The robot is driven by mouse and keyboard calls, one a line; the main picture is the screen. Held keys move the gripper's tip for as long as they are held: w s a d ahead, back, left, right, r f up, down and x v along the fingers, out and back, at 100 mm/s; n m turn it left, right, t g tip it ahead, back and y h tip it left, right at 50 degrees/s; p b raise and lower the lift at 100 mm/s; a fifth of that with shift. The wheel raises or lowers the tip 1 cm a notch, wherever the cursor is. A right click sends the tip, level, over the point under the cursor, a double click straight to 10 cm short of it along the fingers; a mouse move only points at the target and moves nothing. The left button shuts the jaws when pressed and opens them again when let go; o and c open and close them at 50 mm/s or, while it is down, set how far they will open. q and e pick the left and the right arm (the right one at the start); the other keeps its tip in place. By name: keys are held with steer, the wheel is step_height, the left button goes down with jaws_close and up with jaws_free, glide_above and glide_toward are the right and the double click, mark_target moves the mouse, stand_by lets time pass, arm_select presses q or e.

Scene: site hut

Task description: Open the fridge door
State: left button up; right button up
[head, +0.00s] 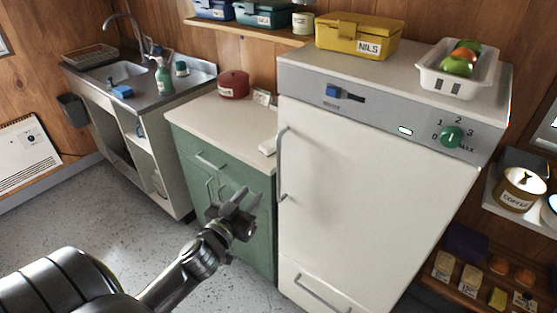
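The white fridge (375,170) stands right of centre, its door closed. A vertical bar handle (282,165) runs along the door's left edge. A lower drawer with its own handle (320,296) is below the door. The grey top panel carries a blue slider (340,92), a lit indicator and a green dial (451,137). My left gripper (245,200) is in front of the green cabinet, left of the door handle and apart from it. Its fingers are spread with nothing between them. My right gripper is out of view.
A green cabinet (225,185) with a pale worktop stands directly left of the fridge. A sink unit (135,90) is further left. A yellow box (357,36) and a white fruit basket (457,72) sit on the fridge. Shelves (520,205) flank its right. Open floor (110,220) lies at left.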

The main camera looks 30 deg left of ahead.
mark_target(278, 163)
arm_select(q)
steer(key=w+p, duration=0.1)
steer(key=w, duration=0.4)
steer(key=w+a+p, duration=0.1)
steer(key=w, duration=0.4)
steer(key=w+a+p, duration=0.1)
steer(key=w, duration=0.5)
steer(key=shift+c, duration=0.4)
jaws_close()
